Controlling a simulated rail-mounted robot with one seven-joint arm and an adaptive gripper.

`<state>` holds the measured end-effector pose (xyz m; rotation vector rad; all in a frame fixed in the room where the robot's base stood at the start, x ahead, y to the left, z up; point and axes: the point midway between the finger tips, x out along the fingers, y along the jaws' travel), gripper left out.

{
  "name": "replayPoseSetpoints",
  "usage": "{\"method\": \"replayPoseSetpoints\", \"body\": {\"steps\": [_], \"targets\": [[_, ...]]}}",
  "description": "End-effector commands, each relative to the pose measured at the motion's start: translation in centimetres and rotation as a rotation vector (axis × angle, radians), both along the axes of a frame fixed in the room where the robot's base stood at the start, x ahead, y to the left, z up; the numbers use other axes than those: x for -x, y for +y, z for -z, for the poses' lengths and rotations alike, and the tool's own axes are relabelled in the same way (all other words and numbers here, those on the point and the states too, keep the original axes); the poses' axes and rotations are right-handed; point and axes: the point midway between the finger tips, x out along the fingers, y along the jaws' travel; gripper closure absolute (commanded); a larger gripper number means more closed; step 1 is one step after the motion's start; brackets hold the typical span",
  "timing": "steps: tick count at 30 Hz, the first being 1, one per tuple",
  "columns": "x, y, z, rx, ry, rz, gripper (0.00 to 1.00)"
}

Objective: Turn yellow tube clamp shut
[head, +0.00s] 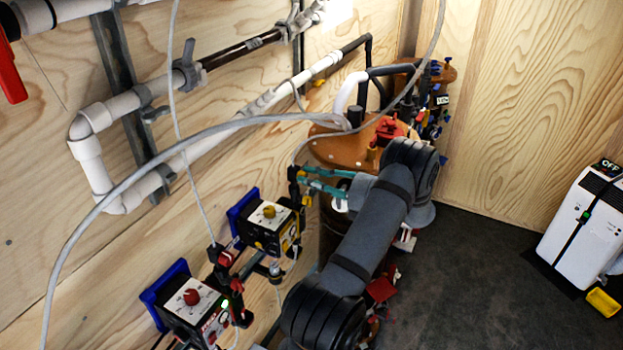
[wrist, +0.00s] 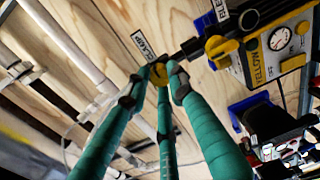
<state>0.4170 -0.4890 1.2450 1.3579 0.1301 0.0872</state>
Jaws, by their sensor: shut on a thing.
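The yellow tube clamp (wrist: 158,74) shows as a small patch of yellow between my fingertips in the wrist view, just below a label reading CLAMP. My gripper (wrist: 160,84) has green fingers with dark tips, closed in around the clamp. The fingers hide most of the clamp, so its exact turn angle cannot be told. In the head view my gripper (head: 304,178) reaches left to black fittings by the plywood wall. The clamp cannot be made out there.
A yellow-fronted pump box (head: 268,214) with a dial is mounted close below my gripper. A red-knobbed box (head: 190,300) sits lower left. A brown drum lid (head: 345,148) with fittings stands behind my arm. A grey hose (head: 130,180) arches across the wall.

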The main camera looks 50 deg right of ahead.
Motion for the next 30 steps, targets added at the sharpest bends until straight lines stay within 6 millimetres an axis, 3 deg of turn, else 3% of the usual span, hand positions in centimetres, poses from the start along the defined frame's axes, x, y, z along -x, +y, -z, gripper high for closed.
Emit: {"method": "replayPoseSetpoints", "body": {"steps": [3, 4, 13, 23, 30], "targets": [[0.0, 0.3, 0.4, 0.0, 0.008, -0.008, 1.0], [0.0, 0.3, 0.4, 0.001, 0.008, -0.009, 0.77], [0.0, 0.2, 0.2, 0.001, 0.004, -0.005, 0.59], [0.3, 0.0, 0.1, 0.002, 0.002, -0.002, 0.59], [4.0, -0.6, -0.1, 0.002, 0.002, 0.003, 0.59]]}}
